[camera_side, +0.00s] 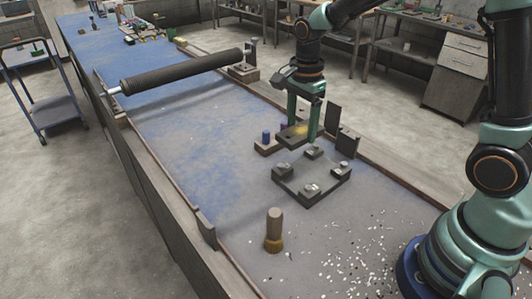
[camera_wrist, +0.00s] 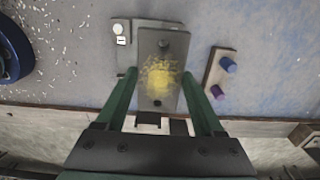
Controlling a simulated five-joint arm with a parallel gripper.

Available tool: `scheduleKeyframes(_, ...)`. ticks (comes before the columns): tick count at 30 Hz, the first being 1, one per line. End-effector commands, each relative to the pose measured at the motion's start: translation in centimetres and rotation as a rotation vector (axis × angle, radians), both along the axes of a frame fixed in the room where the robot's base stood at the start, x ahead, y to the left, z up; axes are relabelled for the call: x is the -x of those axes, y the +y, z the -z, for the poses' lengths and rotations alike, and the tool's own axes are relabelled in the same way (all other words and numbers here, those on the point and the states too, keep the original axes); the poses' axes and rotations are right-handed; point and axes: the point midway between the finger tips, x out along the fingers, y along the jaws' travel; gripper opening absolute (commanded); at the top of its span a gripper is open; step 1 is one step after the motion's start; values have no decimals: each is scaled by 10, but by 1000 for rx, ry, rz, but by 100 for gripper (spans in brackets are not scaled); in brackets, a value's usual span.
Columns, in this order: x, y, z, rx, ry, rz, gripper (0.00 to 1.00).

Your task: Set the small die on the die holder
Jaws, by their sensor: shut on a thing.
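The small die, a flat grey plate with a yellow powdery patch and a dark round spot near each end, sits between my fingers; it shows in the side view (camera_side: 294,136) and the wrist view (camera_wrist: 160,45). My gripper (camera_side: 303,130) points down, its green fingers shut on the die from both sides; it also shows in the wrist view (camera_wrist: 160,80). I cannot tell if the die touches anything below. The die holder seems to be the dark square plate (camera_side: 310,190) with several corner clamps, in front of my gripper in the side view.
A block (camera_side: 263,149) with blue and purple pegs stands just left of the die. Dark upright plates (camera_side: 347,141) stand to the right. A brush (camera_side: 274,230) stands nearer the front, with pale scraps (camera_side: 345,255) scattered beside it. A long dark roller (camera_side: 185,72) spans the bench.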

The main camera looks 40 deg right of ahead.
Motion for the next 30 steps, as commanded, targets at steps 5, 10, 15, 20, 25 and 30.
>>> scheduleKeyframes(5, 20, -22, 10, 0, -4, -8, 0)
scheduleKeyframes(10, 27, -27, 16, 0, -2, -14, 0)
scheduleKeyframes(15, 27, -27, 24, 0, -2, -14, 0)
scheduleKeyframes(20, 27, -27, 38, 0, -1, -14, 0)
scheduleKeyframes(25, 27, -27, 52, 0, 0, -14, 0)
scheduleKeyframes(30, 27, -27, 65, 0, 0, -14, 0)
